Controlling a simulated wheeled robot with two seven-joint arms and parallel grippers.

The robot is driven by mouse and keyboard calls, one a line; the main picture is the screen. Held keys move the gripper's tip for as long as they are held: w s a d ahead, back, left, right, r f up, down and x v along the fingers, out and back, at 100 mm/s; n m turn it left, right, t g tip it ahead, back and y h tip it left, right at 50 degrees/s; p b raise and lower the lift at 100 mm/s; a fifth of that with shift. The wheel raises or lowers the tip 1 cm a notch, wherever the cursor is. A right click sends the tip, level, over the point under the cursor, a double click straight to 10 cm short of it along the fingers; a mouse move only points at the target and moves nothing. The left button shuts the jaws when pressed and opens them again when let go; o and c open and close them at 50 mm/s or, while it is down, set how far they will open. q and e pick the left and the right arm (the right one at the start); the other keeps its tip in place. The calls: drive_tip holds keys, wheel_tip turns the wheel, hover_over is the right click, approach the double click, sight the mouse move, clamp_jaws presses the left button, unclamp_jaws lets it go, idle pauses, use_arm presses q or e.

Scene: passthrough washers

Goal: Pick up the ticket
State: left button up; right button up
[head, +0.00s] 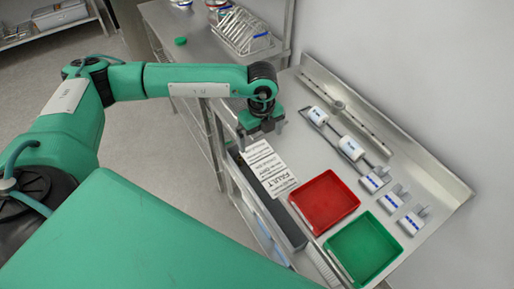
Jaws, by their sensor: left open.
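The ticket (269,168) is a white printed sheet with a large "FAULT" heading. It lies at the left edge of the steel counter, left of and beyond the red tray. My left gripper (253,141) points down at the ticket's far end, and its fingertips overlap that end in the head view. It is open; I cannot tell whether the fingers touch the paper. My right gripper is not in view.
A red tray (325,203) and a green tray (362,249) stand on the steel counter (425,181). White cylinders (351,148) on a rail and several small labelled blocks (391,201) are to the right. A wire rack (243,33) stands on the far counter.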

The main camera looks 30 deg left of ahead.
sight(258, 154)
use_arm(q)
drive_tip(key=shift+f, duration=0.35)
drive_tip(key=shift+a+f+p, duration=0.15)
drive_tip(key=shift+f+p, duration=0.4)
drive_tip(key=shift+p, duration=0.05)
wheel_tip(258, 154, down, 3)
drive_tip(key=shift+s+a+f+p, duration=0.1)
drive_tip(key=shift+a+f+p, duration=0.1)
drive_tip(key=shift+p, duration=0.55)
drive_tip(key=shift+f, duration=0.4)
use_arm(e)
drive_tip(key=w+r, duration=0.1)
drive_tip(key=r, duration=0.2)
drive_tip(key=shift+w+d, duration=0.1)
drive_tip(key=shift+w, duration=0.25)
use_arm(q)
drive_tip(key=shift+f, duration=0.1)
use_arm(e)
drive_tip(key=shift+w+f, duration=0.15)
use_arm(q)
drive_tip(key=c, duration=0.8)
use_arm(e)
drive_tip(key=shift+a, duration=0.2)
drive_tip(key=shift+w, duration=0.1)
